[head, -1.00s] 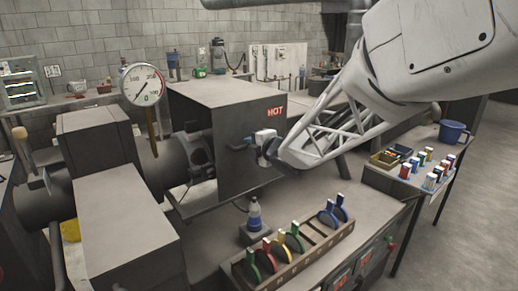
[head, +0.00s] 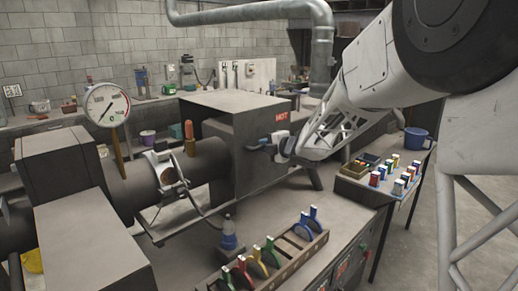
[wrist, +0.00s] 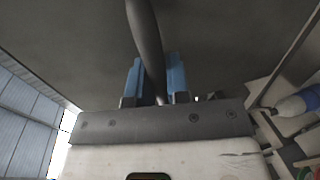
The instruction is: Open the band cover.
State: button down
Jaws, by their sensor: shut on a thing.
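The band cover is a dark grey box (head: 230,103) with a red HOT label (head: 281,116) on its end in the head view. A handle (head: 256,147) stands out from that end. My gripper (head: 271,145) is at this handle. In the wrist view, the blue finger pads (wrist: 152,80) are shut on the dark curved handle (wrist: 144,30), with the cover's grey face (wrist: 220,45) ahead. Left of the cover, a stretch of pipe (head: 207,160) is bare. A metal band (head: 165,172) around the pipe shows there.
A dial gauge (head: 106,104) stands on the pipe left of the band, and an orange-brown knob or handle (head: 189,131) stands close by. A rack of coloured handles (head: 270,258) and a blue-topped bottle (head: 229,233) are in front. A side table (head: 378,190) with small coloured blocks is at the right.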

jog(key=shift+d, duration=0.1)
jog(key=c, duration=1.1)
grip_release()
jog(key=v, duration=0.7)
jog(key=shift+s+d, duration=0.25)
jog(key=shift+d, duration=0.05)
